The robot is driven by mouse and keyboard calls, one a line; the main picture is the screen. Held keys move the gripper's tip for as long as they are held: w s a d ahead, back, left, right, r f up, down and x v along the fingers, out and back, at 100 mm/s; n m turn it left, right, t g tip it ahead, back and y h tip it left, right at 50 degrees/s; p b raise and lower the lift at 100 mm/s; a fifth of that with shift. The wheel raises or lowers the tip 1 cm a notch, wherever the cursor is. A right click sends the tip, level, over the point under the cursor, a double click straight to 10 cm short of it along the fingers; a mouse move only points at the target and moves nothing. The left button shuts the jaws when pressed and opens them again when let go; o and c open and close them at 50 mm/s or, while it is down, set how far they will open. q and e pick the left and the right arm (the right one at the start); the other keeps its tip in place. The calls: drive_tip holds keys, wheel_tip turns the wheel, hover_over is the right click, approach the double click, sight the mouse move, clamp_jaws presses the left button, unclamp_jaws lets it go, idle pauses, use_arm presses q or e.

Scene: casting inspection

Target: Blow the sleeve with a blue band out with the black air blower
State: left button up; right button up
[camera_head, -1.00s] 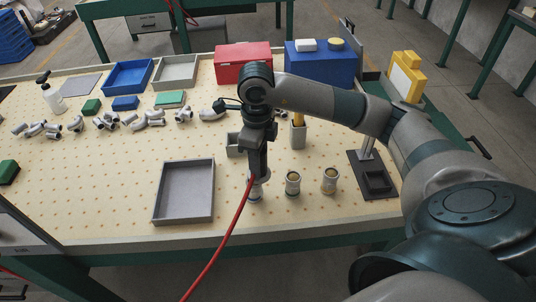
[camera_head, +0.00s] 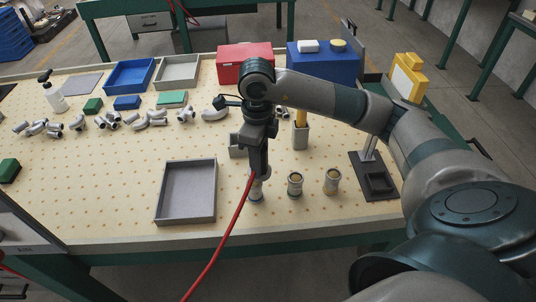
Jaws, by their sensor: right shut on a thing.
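My right gripper (camera_head: 257,148) is shut on the dark air blower (camera_head: 258,163), which points down with a red hose running from it toward the front edge. The blower's lower end is right at the top of an upright sleeve (camera_head: 256,194); I cannot tell whether it touches it or goes inside. Two more upright sleeves stand to the right, a middle sleeve (camera_head: 295,184) and a right sleeve (camera_head: 332,180). Their band colours are too small to tell, so I cannot make out which has the blue band. My left gripper is not in view.
An empty grey tray (camera_head: 187,219) lies left of the sleeves. A black stand (camera_head: 377,184) is to their right, and a grey holder (camera_head: 300,136) with a yellow-handled item behind. Several pipe fittings (camera_head: 150,121), bins and a red box (camera_head: 243,65) line the back.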

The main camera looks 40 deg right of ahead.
drive_tip(key=shift+w+a+r+p, duration=0.2)
drive_tip(key=shift+a+r+p, duration=0.1)
drive_tip(key=shift+r+p, duration=0.4)
drive_tip(key=shift+w+a+r+p, duration=0.15)
drive_tip(key=shift+a+r+p, duration=0.15)
drive_tip(key=shift+r+p, duration=0.4)
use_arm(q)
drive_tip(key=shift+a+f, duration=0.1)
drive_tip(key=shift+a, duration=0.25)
use_arm(e)
drive_tip(key=shift+w+a+r, duration=0.1)
drive_tip(key=shift+a+r, duration=0.05)
drive_tip(key=shift+r, duration=0.35)
drive_tip(key=shift+r, duration=0.1)
use_arm(q)
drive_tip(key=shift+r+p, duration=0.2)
drive_tip(key=shift+p, duration=0.1)
